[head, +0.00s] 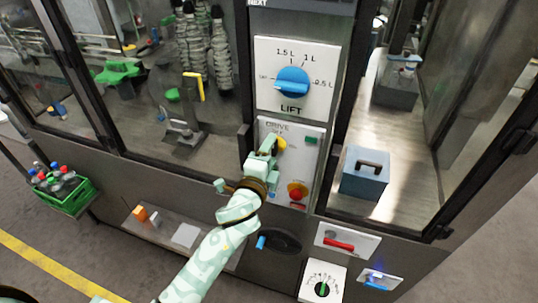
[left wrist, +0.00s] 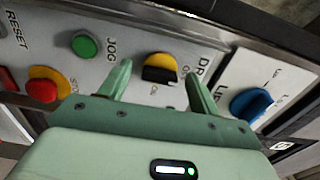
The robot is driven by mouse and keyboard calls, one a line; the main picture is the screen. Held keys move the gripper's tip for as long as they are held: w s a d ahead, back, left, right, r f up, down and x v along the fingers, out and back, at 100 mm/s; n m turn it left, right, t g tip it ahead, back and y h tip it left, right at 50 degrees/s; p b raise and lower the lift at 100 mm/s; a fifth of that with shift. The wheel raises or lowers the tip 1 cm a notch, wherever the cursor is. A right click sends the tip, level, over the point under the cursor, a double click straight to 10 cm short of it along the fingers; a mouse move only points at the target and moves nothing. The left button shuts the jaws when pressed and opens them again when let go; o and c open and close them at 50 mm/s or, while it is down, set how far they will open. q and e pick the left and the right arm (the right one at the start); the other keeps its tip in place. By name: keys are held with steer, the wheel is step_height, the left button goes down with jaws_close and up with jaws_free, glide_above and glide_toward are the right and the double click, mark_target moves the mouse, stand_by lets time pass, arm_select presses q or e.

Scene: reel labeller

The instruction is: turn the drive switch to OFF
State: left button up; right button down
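The drive switch is a yellow disc with a black handle (left wrist: 159,74), on the white DRIVE panel (head: 310,150). In the head view a sliver of its yellow (head: 282,145) shows past my left gripper (head: 266,152), which hides most of it. In the left wrist view my left gripper (left wrist: 158,82) is open, with one finger on each side of the switch. The fingers look apart from the handle; I cannot tell how far their tips are from the panel. The switch's setting is hard to read. My right gripper is not in view.
A red button on a yellow base (head: 297,190) sits low on the panel, and a green JOG button (left wrist: 84,45) is near the switch. The blue LIFT knob (head: 292,82) is directly above. Glass-fronted bays flank the panel; a blue-grey box (head: 364,178) stands right.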

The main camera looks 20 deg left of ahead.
arm_select(q)
steer(key=s+b, duration=0.3)
steer(key=s, duration=1.3)
steer(key=shift+s+a, duration=0.2)
steer(key=shift+a, duration=0.1)
